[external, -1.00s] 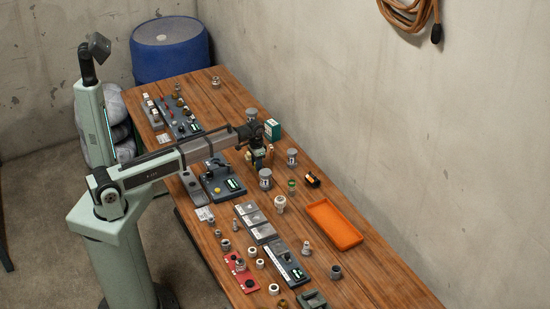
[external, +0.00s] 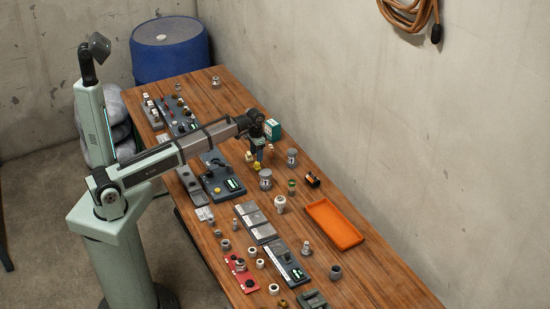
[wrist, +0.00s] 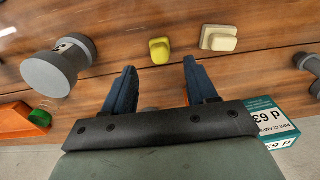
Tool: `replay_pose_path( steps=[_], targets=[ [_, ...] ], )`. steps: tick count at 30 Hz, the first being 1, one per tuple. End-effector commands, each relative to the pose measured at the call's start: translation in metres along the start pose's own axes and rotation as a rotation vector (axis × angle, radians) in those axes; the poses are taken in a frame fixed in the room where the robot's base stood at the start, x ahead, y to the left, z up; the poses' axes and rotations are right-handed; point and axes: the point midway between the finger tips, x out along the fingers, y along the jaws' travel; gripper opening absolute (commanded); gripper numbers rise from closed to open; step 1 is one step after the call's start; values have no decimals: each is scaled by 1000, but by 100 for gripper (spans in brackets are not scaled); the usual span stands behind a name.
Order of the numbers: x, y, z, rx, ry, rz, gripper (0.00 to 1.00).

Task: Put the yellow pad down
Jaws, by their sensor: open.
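The yellow pad (wrist: 159,51) rests on the wooden table in the wrist view, ahead of my gripper (wrist: 160,80) and between the lines of its two fingers. The fingers are apart, with nothing between them. In the external view, the yellow pad (external: 257,167) shows small on the table just below my gripper (external: 257,155). A cream-coloured pad (wrist: 218,38) lies to the right of the yellow one in the wrist view.
A grey cylindrical fitting (wrist: 58,67) lies left of the pad in the wrist view. A green and white box (wrist: 272,120) is at right. The orange tray (external: 335,222) stands farther along the table, which holds several fittings and blocks. A wall runs behind.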

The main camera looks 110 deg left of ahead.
Motion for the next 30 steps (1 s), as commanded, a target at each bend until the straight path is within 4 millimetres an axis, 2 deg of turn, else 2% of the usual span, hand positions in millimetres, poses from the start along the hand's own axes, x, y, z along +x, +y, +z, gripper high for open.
replay_pose_path(
  steps=[6, 12, 26, 30],
  targets=[
    [-36, 0, -1, 0, 2, 0, 57],
    [-55, 0, -1, 0, 1, 0, 57],
    [-61, 0, 0, 0, 0, 0, 57],
    [-60, 8, -4, 19, 10, -8, 57]
  ],
)
